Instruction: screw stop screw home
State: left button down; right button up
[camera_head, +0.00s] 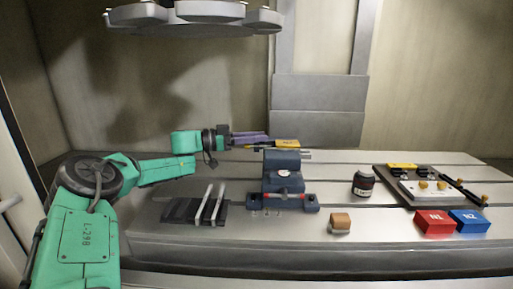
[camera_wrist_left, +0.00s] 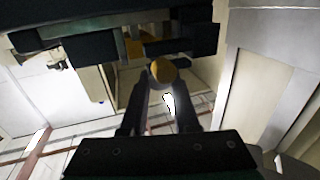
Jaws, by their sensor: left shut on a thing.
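My left gripper (camera_head: 270,141) reaches in from the left, level with the top of the dark blue vise-like fixture (camera_head: 284,180). In the left wrist view its fingers (camera_wrist_left: 160,95) are shut on a round yellow-ended thing (camera_wrist_left: 163,70). I cannot tell whether this is the stop screw or a tool's handle. A yellow block (camera_head: 288,143) shows at the fingertips in the head view, above the fixture's top. A dark body overhangs the fingers in the wrist view. Whether the held thing touches the fixture is hidden. My right gripper is not in view.
A dark rack with two metal rods (camera_head: 210,203) stands front left. A wooden-topped block (camera_head: 340,222) and a dark jar (camera_head: 363,183) stand right of the fixture. Farther right are a tool board (camera_head: 385,175), a red box (camera_head: 434,222) and a blue box (camera_head: 469,221).

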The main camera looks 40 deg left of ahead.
pick_arm(q)
jog(key=shift+f+m+g+h, duration=0.15)
jog(key=shift+m+g+h, duration=0.5)
jog(key=shift+h, duration=0.25)
jog(key=c, duration=0.6)
grip_release()
jog(key=shift+c, duration=0.2)
jog(key=v, duration=0.7)
jog(key=shift+a+b, duration=0.25)
jog(key=shift+b, duration=0.15)
jog(key=shift+s, duration=0.1)
